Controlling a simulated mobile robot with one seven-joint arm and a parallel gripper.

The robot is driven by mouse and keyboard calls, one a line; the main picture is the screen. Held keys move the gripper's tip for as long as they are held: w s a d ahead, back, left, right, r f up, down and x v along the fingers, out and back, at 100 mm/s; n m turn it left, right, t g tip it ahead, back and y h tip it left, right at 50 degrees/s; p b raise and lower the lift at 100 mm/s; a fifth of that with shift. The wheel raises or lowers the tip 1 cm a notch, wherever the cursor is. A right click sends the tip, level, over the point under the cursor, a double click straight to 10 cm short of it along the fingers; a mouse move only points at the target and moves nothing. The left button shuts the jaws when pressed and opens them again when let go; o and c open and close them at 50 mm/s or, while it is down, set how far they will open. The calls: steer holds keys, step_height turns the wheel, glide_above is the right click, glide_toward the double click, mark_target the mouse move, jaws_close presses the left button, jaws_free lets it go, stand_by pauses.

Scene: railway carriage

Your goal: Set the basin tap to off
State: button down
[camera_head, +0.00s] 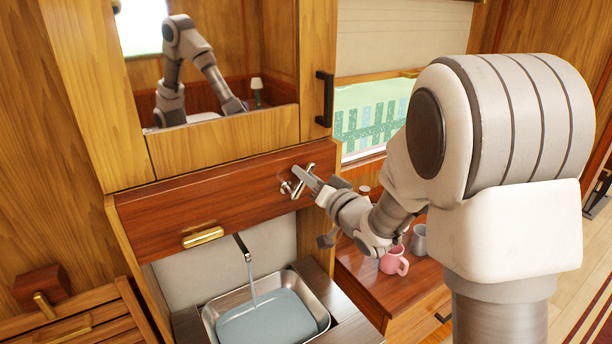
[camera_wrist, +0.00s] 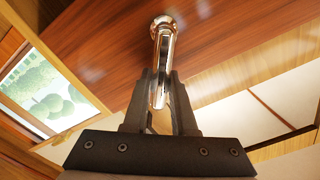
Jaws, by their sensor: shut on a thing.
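The tap handle (camera_head: 287,187) is a shiny metal lever on the front of the dark red wooden panel above the basin. In the wrist view the lever (camera_wrist: 162,40) runs from its round knob down between my fingers. My gripper (camera_head: 308,178) is shut on the lever; in the wrist view its two dark fingers (camera_wrist: 160,95) close on either side of it. The spout (camera_head: 243,247) sticks out below the panel, and a stream of water falls from it into the steel basin (camera_head: 210,318), which holds bluish water (camera_head: 268,322).
A brass drawer pull (camera_head: 203,237) is on the panel left of the handle. A pink mug (camera_head: 394,263) and a grey mug (camera_head: 419,240) stand on the wooden counter to the right, beneath my arm. A mirror (camera_head: 215,85) and a black cabinet handle (camera_head: 325,98) are above.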

steer(key=shift+d+f, duration=0.1)
steer(key=m, duration=0.1)
steer(key=f+m+b, duration=0.1)
steer(key=shift+w+d+m, duration=0.3)
steer(key=shift+d+m, duration=0.05)
steer(key=shift+m, duration=0.05)
steer(key=shift+w+d+f+m, duration=0.15)
steer(key=shift+f+m, duration=0.35)
steer(key=shift+m, duration=0.85)
steer(key=shift+w+d+f+m, duration=0.15)
steer(key=shift+f+m, duration=0.35)
steer(key=shift+m, duration=0.9)
steer(key=shift+d+f+m, duration=0.15)
steer(key=shift+f+m, duration=0.35)
steer(key=shift+m, duration=0.85)
steer(key=c, duration=0.7)
jaws_free()
